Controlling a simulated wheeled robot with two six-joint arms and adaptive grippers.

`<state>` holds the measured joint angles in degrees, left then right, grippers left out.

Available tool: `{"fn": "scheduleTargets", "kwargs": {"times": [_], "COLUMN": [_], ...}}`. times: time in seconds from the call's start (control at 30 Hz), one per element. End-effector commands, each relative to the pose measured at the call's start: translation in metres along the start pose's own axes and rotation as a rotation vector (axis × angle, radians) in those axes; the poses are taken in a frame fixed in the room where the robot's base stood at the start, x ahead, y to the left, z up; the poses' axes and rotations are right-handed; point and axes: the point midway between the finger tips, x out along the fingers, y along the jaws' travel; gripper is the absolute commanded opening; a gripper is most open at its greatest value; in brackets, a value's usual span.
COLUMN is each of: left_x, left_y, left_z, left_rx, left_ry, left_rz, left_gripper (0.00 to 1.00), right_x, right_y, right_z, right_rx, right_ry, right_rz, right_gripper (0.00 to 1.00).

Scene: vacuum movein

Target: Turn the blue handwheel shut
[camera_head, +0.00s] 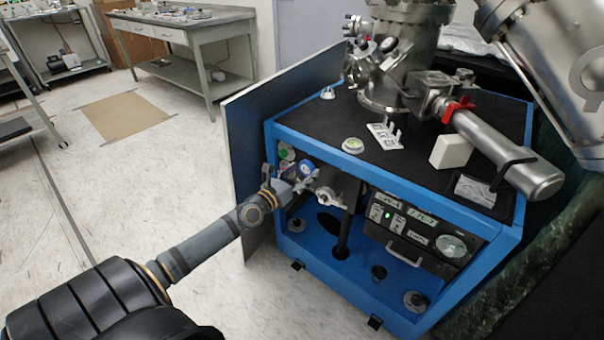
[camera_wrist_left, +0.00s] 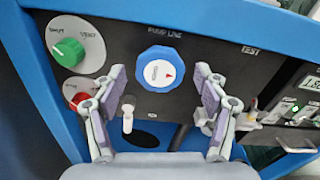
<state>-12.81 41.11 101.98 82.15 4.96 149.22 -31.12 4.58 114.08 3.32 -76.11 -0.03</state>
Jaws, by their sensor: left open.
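The blue handwheel (camera_wrist_left: 158,69) is on the dark front panel of the blue cabinet, below the label "PUMP LINE". My left gripper (camera_wrist_left: 160,74) is open, one finger on each side of the handwheel in the wrist view. I cannot tell whether the fingers touch it. In the head view my left gripper (camera_head: 300,183) is close to the panel. My right gripper does not show.
A green knob (camera_wrist_left: 68,51) and a red knob (camera_wrist_left: 81,94) lie left of the handwheel. A small white lever (camera_wrist_left: 128,118) sits below it. An instrument box (camera_head: 425,232) is to the right. The cabinet's open side panel (camera_head: 243,175) stands left. Floor at left is clear.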

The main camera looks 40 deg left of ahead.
Motion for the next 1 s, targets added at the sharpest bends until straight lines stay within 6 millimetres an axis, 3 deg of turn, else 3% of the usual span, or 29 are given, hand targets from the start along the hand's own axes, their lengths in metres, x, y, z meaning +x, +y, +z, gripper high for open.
{"fn": "scheduleTargets", "kwargs": {"times": [0.27,0.63,1.0], "left_x": [0.0011,0.0009,0.0008], "left_y": [0.0001,0.0001,0.0002], "left_z": [-0.0001,-0.0002,-0.0001], "left_rx": [0.000,0.000,0.064], "left_ry": [0.000,0.000,0.000], "left_rz": [0.000,0.000,0.001], "left_gripper": [0.70,0.20,0.18], "right_x": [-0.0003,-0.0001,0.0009], "right_y": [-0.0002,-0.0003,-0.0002], "right_z": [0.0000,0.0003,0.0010], "right_rx": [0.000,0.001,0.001], "right_ry": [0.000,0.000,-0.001], "right_rz": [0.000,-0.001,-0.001], "right_gripper": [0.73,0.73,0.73]}}
